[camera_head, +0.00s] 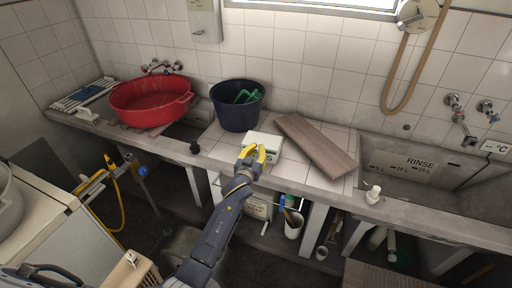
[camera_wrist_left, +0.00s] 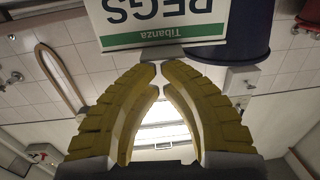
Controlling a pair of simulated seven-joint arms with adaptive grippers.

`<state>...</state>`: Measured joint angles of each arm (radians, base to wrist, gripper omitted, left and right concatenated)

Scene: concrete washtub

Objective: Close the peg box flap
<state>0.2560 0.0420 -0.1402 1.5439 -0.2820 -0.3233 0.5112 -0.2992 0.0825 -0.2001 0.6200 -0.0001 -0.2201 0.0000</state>
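I cannot make out the flap's angle. My left gripper (camera_head: 252,150) has yellow fingers and is in front of the box, overlapping it in the head view. In the left wrist view its fingertips (camera_wrist_left: 160,66) meet or nearly meet, with nothing seen between them. My right gripper is not in view.
A red basin (camera_head: 150,103) and a dark blue bucket (camera_head: 232,112) stand left of the box. A brown board (camera_head: 318,145) lies to its right, before the rinse sink (camera_head: 420,170).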

